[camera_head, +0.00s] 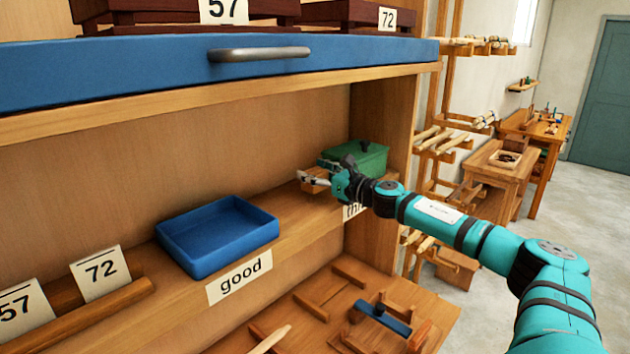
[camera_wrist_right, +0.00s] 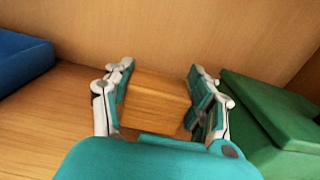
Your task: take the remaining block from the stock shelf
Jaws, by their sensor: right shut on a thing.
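A small wooden block (camera_wrist_right: 156,100) is between the fingers of my right gripper (camera_wrist_right: 160,95) in the right wrist view; the fingers press on its two sides. In the head view my right gripper (camera_head: 315,178) reaches in from the right with the block (camera_head: 316,187), at the wooden shelf (camera_head: 295,205). I cannot tell whether the block touches the shelf. The block is between an empty blue tray (camera_head: 218,236) and a green lidded box (camera_head: 362,160). My left gripper is not in view.
A label "good" (camera_head: 240,278) is on the shelf front; another label (camera_head: 353,211) is partly hidden by my arm. A blue drawer with a handle (camera_head: 259,54) overhangs the shelf. Cards "57" (camera_head: 22,309) and "72" (camera_head: 101,272) stand at left. Tools and wooden pieces lie below.

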